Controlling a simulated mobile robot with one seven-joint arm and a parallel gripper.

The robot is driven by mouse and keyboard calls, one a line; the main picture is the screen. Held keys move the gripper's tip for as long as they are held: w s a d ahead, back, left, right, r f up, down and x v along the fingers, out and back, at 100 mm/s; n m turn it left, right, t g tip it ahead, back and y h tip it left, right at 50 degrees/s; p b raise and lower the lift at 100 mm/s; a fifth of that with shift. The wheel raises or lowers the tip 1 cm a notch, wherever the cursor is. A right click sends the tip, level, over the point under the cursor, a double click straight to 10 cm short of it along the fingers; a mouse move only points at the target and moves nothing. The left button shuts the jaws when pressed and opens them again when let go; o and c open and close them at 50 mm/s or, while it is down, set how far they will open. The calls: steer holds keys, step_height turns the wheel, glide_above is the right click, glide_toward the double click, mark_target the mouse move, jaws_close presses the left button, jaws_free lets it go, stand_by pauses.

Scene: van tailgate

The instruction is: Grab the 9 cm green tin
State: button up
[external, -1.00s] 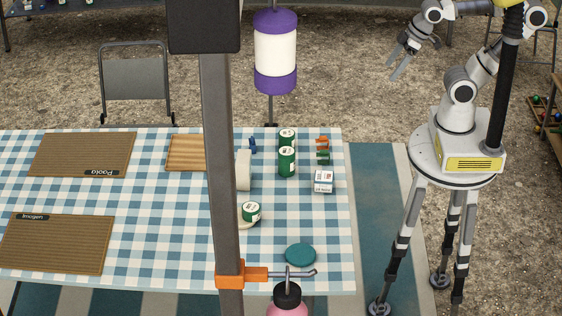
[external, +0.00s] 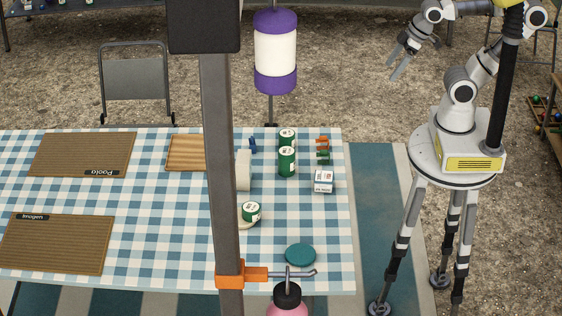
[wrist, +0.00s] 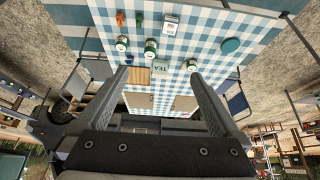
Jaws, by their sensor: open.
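Three green tins with white labels and pale lids are on the checked table (external: 150,240). Two taller ones, a rear tin (external: 287,137) and a front tin (external: 287,162), stand close together, the front one partly covering the rear. A shorter tin (external: 251,212) sits nearer the front, beside the post, on or against something pale. I cannot tell which is 9 cm. The wrist view also shows tins (wrist: 122,44), (wrist: 150,50) and (wrist: 191,66), seen from far off. My gripper (external: 397,66) is open and empty, raised right of the table, well away from the tins.
A pale TEA sign (external: 244,170) stands left of the tall tins. A white box (external: 323,182) and small orange and green items (external: 323,148) are to their right. A teal disc (external: 300,254) lies in front. A grey post (external: 222,180) blocks part of the external view.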

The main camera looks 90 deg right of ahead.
mark_target(287, 162)
steer(key=w+d+f+t+b, duration=0.1)
steer(key=w+f+t+b, duration=0.1)
steer(key=w+f+b, duration=0.5)
steer(key=w+d+f+t+b, duration=0.1)
steer(key=w+f+t+b, duration=0.2)
steer(key=w+f+b, duration=0.5)
steer(key=w+d+f+t+b, duration=0.2)
steer(key=w+f+b, duration=0.6)
steer(key=w+f, duration=0.5)
step_height(287, 162, down, 7)
steer(key=shift+w+f+t, duration=0.1)
steer(key=shift+t, duration=0.3)
steer(key=shift+b+x, duration=0.85)
steer(key=shift+x, duration=3)
steer(key=shift+a, duration=0.1)
steer(key=c, duration=1.5)
